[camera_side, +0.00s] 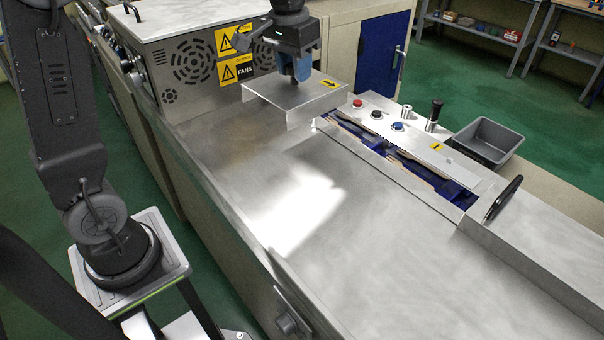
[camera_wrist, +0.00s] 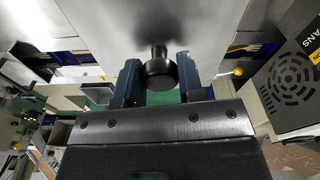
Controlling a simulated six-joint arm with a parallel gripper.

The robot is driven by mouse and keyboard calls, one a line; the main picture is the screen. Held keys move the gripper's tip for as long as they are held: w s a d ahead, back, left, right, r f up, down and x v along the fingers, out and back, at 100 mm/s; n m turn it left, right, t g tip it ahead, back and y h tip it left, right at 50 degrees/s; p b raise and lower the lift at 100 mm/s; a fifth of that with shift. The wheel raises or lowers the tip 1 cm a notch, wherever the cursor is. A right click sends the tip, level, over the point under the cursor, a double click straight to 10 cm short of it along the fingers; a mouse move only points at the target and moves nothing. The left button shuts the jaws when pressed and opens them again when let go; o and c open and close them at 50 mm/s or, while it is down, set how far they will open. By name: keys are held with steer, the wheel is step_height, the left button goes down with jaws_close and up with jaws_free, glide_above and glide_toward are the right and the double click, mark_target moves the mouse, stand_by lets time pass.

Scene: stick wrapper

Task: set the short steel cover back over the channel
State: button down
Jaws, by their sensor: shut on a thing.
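The short steel cover (camera_side: 300,97) is a bent plate with a yellow arrow label, at the far end of the channel near the fan housing. My gripper (camera_side: 301,78) is above it, shut on its black knob (camera_wrist: 158,72). In the wrist view my gripper (camera_wrist: 157,82) has a blue finger on each side of the knob, and the plate (camera_wrist: 150,22) spreads beyond. The open channel (camera_side: 400,163), with blue parts and pale sticks inside, runs toward the lower right. Blue channel parts show at both sides of the plate in the wrist view. I cannot tell whether the cover touches the machine.
The fan housing (camera_side: 190,65) stands close left of the cover. Buttons (camera_side: 377,114) and a black-topped post (camera_side: 433,112) line the channel's far side. A grey bin (camera_side: 489,141) is beyond. A black handle (camera_side: 503,199) stands at the channel's near end. The steel tabletop (camera_side: 300,230) is clear.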

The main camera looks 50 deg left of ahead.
steer(key=shift+w+d+r+m, duration=0.1)
steer(key=shift+w+d+m, duration=0.1)
steer(key=shift+d+m, duration=0.25)
steer(key=shift+w+d+r+m, duration=0.1)
steer(key=shift+w+d+m, duration=0.1)
steer(key=shift+d+m, duration=0.25)
steer(key=shift+a, duration=0.1)
steer(key=s+d+f+n, duration=0.1)
steer(key=s+d, duration=0.5)
steer(key=d, duration=0.2)
steer(key=shift+w+d+f, duration=0.15)
steer(key=shift+d+f, duration=2.6)
steer(key=shift+d, duration=0.05)
steer(key=shift+w+d+f, duration=0.1)
steer(key=shift+d+f, duration=2.65)
steer(key=shift+f, duration=0.2)
steer(key=c, duration=0.7)
jaws_free()
steer(key=shift+c, duration=0.2)
